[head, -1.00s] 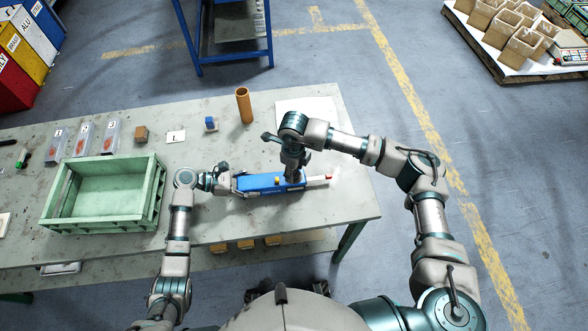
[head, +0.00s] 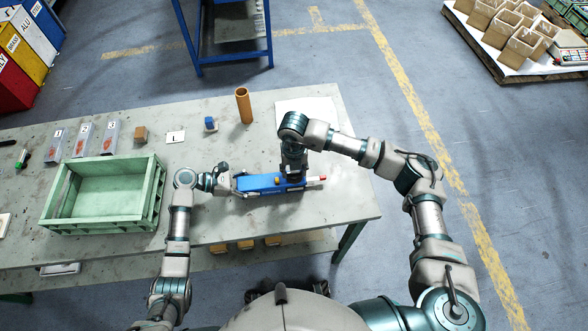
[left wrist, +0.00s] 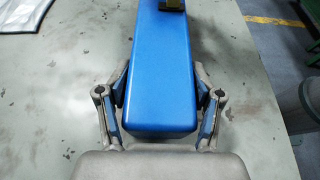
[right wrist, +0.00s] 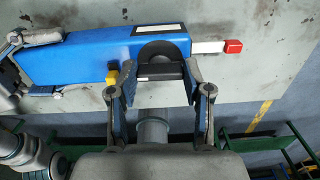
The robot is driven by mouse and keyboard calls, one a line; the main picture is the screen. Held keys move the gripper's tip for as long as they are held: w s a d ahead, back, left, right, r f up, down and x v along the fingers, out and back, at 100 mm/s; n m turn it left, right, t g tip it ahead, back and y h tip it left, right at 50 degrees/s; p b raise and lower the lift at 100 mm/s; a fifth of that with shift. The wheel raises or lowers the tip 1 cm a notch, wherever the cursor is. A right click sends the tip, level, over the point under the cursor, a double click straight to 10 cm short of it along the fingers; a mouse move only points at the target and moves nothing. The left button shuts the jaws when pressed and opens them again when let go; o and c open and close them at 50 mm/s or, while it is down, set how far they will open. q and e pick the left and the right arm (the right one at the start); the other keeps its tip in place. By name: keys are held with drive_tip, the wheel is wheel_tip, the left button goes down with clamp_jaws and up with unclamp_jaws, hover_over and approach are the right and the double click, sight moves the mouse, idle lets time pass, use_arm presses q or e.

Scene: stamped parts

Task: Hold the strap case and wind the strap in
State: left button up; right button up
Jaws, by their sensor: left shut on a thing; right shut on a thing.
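The blue strap case (head: 258,183) lies on the grey table, long side left to right. My left gripper (head: 232,184) is shut on its left end; in the left wrist view the fingers grip both sides of the case (left wrist: 165,75). My right gripper (head: 292,174) points down over the right end. In the right wrist view it is shut on a dark crank handle (right wrist: 157,76) beside a round dark hub. A short white strap (right wrist: 207,47) with a red tip (right wrist: 233,46) sticks out of the right end. A yellow part (right wrist: 112,76) sits on the case near the crank.
A green crate (head: 105,194) stands left of my left gripper. An orange-brown tube (head: 244,105) stands behind the case, near a small blue block (head: 210,124). A white sheet (head: 318,108) lies at the back right. The table is clear right of the strap tip.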

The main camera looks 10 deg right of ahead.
drive_tip(key=m, duration=0.5)
drive_tip(key=shift+s+a, duration=0.1)
drive_tip(key=shift+a, duration=0.3)
drive_tip(key=m, duration=0.5)
drive_tip(key=shift+m, duration=0.4)
drive_tip(key=m, duration=0.5)
drive_tip(key=shift+m, duration=0.3)
drive_tip(key=m, duration=0.5)
drive_tip(key=shift+m, duration=0.4)
drive_tip(key=o, duration=1.1)
drive_tip(key=shift+d, duration=0.1)
drive_tip(key=shift+o, duration=0.3)
drive_tip(key=shift+d, duration=0.1)
